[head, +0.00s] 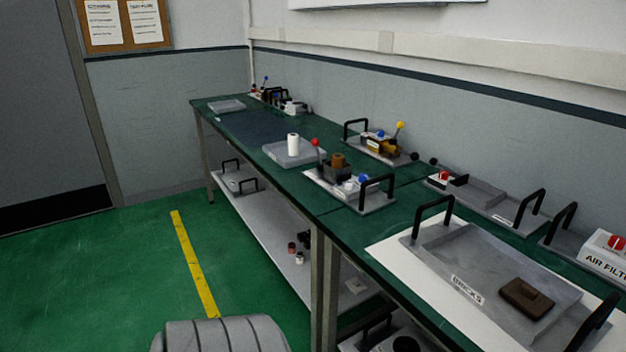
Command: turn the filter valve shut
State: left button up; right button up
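A white box labelled "AIR FILT..." (602,262) stands at the right edge of the picture, on the green workbench, partly cut off by the frame. A red valve handle (616,242) sits on top of it. Its exact turn position is too small and too cut off to tell. Neither of my grippers shows in the head view.
A grey tray labelled "BRICKS" (424,244) with black handles and a brown brick (526,298) lies on the near bench. Behind it is a grey tray (490,204) with a red part (444,175). Several lever units stand farther left.

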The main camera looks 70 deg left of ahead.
aim_at(363, 177)
jog(key=u, duration=1.95)
jog(key=i+j, duration=0.1)
jog(key=j, duration=0.25)
